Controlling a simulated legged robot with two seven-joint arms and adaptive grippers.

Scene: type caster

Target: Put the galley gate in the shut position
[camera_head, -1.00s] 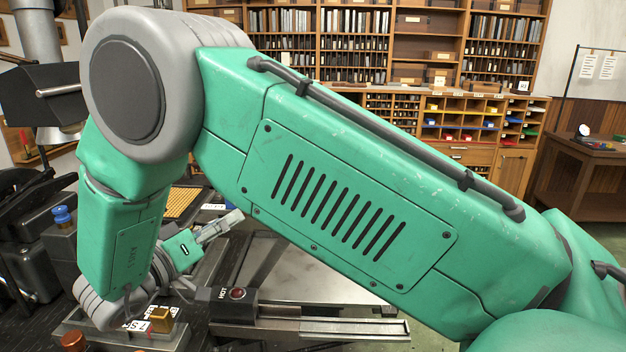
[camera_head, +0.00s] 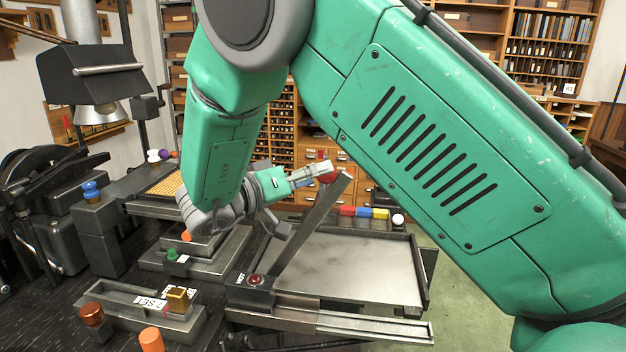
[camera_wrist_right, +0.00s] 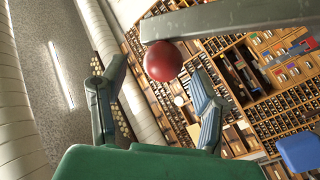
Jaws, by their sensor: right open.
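The galley is a shallow grey metal tray (camera_head: 345,268) with raised edges, right of centre in the head view. A grey bar (camera_head: 308,232), apparently the galley gate, slants up from a dark pivot block and ends near a red knob (camera_head: 327,177). The bar stands tilted up, raised off the tray. My right gripper (camera_head: 312,173) is open beside the knob. In the right wrist view the red knob (camera_wrist_right: 162,61) lies between the spread fingertips, with the grey bar (camera_wrist_right: 225,18) behind it; contact cannot be told. My left gripper is out of view.
A red button (camera_head: 255,280) sits on the pivot block. A metal rail (camera_head: 370,325) runs along the tray's front. A small fixture with a brass block (camera_head: 177,299) and orange knobs stands at lower left. My right arm covers much of the right side.

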